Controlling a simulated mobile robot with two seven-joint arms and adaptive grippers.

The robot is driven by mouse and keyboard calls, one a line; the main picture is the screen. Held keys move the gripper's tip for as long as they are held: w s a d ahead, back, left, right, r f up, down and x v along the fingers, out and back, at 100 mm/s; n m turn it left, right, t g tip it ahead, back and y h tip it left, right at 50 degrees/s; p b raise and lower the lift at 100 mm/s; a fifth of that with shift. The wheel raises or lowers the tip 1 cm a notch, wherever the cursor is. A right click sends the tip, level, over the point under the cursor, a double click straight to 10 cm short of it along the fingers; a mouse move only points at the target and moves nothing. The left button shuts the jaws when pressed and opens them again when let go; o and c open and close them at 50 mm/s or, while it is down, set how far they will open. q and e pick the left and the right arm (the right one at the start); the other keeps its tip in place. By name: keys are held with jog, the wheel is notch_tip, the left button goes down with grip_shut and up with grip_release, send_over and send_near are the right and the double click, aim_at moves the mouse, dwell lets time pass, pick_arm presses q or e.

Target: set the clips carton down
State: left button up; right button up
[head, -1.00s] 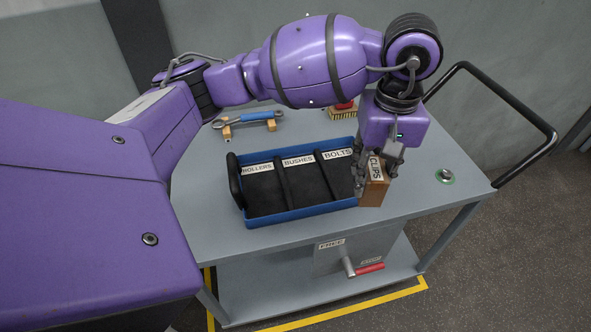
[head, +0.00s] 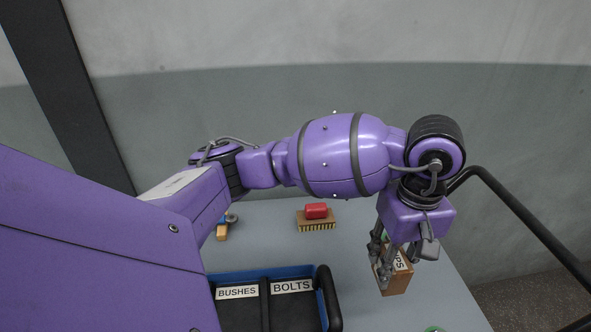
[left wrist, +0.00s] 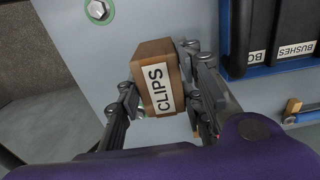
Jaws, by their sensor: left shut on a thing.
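My left gripper (head: 393,266) is shut on the clips carton, a small brown box (head: 398,284) with a white label. In the left wrist view the carton (left wrist: 148,58) stands between the two fingers, its CLIPS label facing the camera. The carton is over the right part of the grey trolley top (head: 440,290), apart from the blue tray. I cannot tell whether its base touches the top. The fingers hide part of it in the head view. My right gripper is not in view.
The blue tray (head: 246,274), with BUSHES and BOLTS labels showing, lies left of the carton. A red-topped brush (head: 316,222) lies behind it. A green-ringed bolt (left wrist: 98,10) sits in the top. The trolley's dark handle (head: 518,212) rises at right.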

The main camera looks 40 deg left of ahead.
pick_arm(q)
jog(key=shift+s, duration=0.2)
notch_tip(320, 180, down, 10)
jog(key=shift+r, duration=0.15)
dwell(0.4)
jog(key=o, duration=1.2)
jog(key=shift+o, duration=0.2)
notch_tip(320, 180, up, 12)
jog(key=shift+r, duration=0.1)
